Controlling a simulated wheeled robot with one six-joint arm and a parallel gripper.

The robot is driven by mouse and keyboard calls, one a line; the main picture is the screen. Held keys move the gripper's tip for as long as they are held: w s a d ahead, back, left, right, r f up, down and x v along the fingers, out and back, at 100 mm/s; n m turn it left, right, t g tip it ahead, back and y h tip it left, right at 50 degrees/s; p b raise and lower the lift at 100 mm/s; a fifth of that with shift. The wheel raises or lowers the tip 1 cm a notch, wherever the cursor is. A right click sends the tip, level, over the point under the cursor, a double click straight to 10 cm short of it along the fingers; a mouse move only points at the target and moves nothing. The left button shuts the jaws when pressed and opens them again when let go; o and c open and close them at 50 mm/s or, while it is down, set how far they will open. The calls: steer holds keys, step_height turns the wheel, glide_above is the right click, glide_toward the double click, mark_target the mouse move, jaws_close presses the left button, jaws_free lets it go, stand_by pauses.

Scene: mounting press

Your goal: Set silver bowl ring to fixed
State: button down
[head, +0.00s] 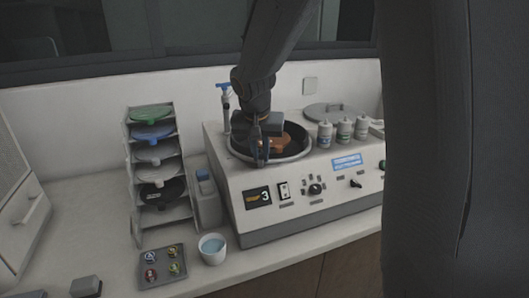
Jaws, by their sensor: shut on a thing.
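The silver bowl ring (291,159) is the grey rim around the dark round bowl in the top of the white machine (300,205). My gripper (261,160) reaches down from above at the front left of this rim. Its fingers are shut at the ring's edge, and the exact spot they grip is too small to make out. My gripper and wrist cover the left part of the ring. An orange-brown part (296,139) shows inside the bowl. I cannot read any mark for the ring's setting.
Several small bottles (343,130) and a round grey lid (330,111) are right of the bowl. A blue-handled tap (225,100) stands behind left. A rack of discs (137,205), a cup (203,249) and a small tray (147,270) are left.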

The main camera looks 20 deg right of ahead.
steer(key=c, duration=1.7)
jaws_free()
steer(key=shift+s+d, duration=0.1)
steer(key=shift+r, duration=0.1)
steer(key=shift+b+v, duration=1)
steer(key=shift+v, duration=2.8)
steer(key=s+f+n+g, duration=0.1)
steer(key=s+f+n, duration=0.1)
steer(key=s+f, duration=0.4)
steer(key=s+a+f+n+y+b, duration=0.1)
steer(key=s+f, duration=0.5)
steer(key=s+f+n+g+y, duration=0.1)
steer(key=s+f+n, duration=0.1)
steer(key=s+f, duration=0.3)
steer(key=shift+s+a+f+n+g+b, duration=0.15)
steer(key=shift+s+f+b, duration=0.05)
steer(key=shift+f, duration=0.35)
steer(key=shift+s+a+f+n+g+b, duration=0.1)
steer(key=shift+s+f+n+g+b, duration=0.1)
steer(key=shift+f, duration=0.35)
